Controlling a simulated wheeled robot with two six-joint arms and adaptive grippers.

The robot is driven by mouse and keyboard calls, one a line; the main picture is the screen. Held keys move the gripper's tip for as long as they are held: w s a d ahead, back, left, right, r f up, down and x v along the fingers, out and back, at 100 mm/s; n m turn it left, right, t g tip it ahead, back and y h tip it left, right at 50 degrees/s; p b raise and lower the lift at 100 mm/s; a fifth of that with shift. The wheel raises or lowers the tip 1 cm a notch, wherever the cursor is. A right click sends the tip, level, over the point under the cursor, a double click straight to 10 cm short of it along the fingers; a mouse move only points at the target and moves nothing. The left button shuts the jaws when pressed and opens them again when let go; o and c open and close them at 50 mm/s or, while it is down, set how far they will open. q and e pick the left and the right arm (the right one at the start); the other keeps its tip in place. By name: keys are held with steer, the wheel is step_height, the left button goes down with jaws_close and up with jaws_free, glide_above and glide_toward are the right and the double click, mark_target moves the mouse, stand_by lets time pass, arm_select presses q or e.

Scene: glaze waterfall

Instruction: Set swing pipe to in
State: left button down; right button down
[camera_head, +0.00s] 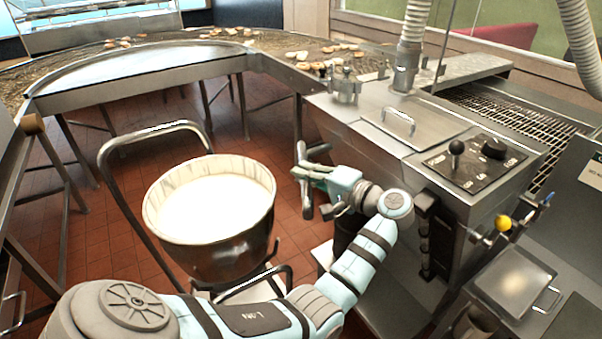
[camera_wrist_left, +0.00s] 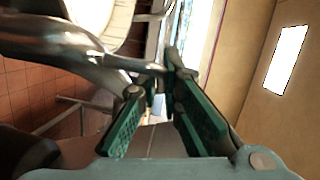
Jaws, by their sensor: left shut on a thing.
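The swing pipe (camera_head: 303,172) is a bare metal pipe at the left side of the steel glaze machine (camera_head: 375,125), just right of the white-filled bowl. My left gripper (camera_head: 312,172) reaches it from the right, with its green fingers partly hidden in the head view. In the left wrist view the pipe (camera_wrist_left: 75,52) comes in from the left and its thin end lies at the fingertips of my left gripper (camera_wrist_left: 160,82). The gripper is shut on the pipe; the exact contact is partly hidden. My right gripper is not in view.
A large steel bowl (camera_head: 243,247) of white glaze stands on a cart with a tall bent handle (camera_head: 120,195), close to my left arm. A curved conveyor with pastries (camera_head: 310,65) runs behind. A control panel (camera_head: 472,160) with a lever tops the machine. Tiled floor shows between.

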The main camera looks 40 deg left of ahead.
arm_select(q)
steer(key=c, duration=1.8)
jaws_free()
steer(key=shift+d, duration=0.1)
steer(key=shift+o, duration=0.2)
steer(key=shift+w, duration=0.1)
